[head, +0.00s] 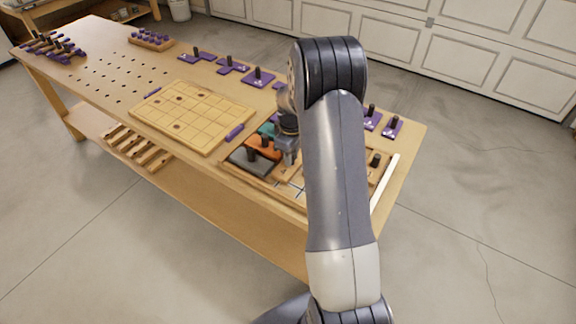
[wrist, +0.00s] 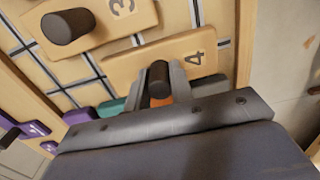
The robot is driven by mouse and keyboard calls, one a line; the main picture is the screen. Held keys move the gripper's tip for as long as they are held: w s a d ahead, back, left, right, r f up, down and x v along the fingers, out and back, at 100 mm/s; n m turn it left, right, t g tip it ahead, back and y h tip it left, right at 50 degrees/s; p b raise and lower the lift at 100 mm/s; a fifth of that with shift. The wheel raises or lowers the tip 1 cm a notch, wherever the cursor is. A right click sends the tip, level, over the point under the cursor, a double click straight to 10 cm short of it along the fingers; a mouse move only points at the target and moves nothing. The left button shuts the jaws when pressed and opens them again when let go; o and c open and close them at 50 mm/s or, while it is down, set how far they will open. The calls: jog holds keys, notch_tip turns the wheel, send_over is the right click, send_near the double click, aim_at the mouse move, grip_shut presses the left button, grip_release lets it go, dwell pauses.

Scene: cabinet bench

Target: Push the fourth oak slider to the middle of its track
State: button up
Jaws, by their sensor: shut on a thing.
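The fourth oak slider (wrist: 190,56) is a pale wooden block marked 4, seen in the wrist view. Its dark round knob (wrist: 159,70) stands between the two fingers of my gripper (wrist: 160,76), which is shut on it. The slider lies on a board with dark crossing track lines; the ends of its track are hidden. The third slider (wrist: 122,8), marked 3, lies above it in the wrist view with its own dark knob (wrist: 68,26) free. In the head view my gripper (head: 288,157) is low over the board, and my arm hides much of it.
Orange (head: 263,148) and grey (head: 250,161) knobbed blocks lie left of my gripper. Purple knobbed tiles (head: 258,77) line the back edge. A white strip (head: 385,184) runs along the right side.

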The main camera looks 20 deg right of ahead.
jog(key=shift+w+d, duration=0.55)
jog(key=shift+d, duration=0.25)
jog(key=shift+w+d, duration=0.5)
jog(key=shift+d, duration=0.25)
jog(key=shift+w+d, duration=0.55)
jog(key=shift+d, duration=0.25)
jog(key=o, duration=0.8)
jog(key=shift+c, duration=0.2)
jog(key=shift+r+p, duration=0.1)
jog(key=shift+p, duration=0.2)
notch_tip(320, 180, up, 7)
jog(key=p, duration=0.4)
jog(key=shift+r, duration=0.2)
